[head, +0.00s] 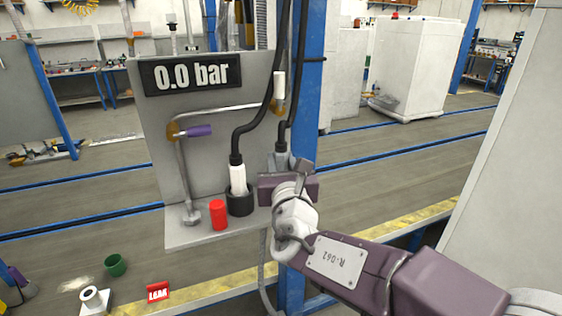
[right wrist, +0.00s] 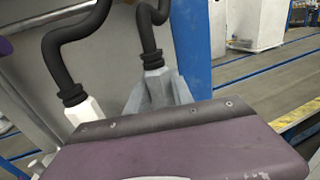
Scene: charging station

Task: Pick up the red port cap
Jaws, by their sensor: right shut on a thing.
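The red port cap (head: 218,214) is a small red cylinder standing upright on the grey station's ledge, left of the black socket (head: 240,204). My right gripper (head: 288,188) is to the right of the cap and apart from it, at the grey hose connector (head: 281,160). It is shut on this connector, which also shows beyond the gripper body in the right wrist view (right wrist: 158,88). The fingertips are hidden. A purple and grey part at the lower left edge of the head view seems to be my left gripper (head: 17,278); its jaws cannot be made out.
A white hose plug (head: 238,180) stands in the black socket between cap and right gripper. Black hoses hang above. A purple-handled valve (head: 198,131) is on the panel below a 0.0 bar display (head: 193,73). A green cup (head: 115,265) and red LEAK sign (head: 158,292) are lower left.

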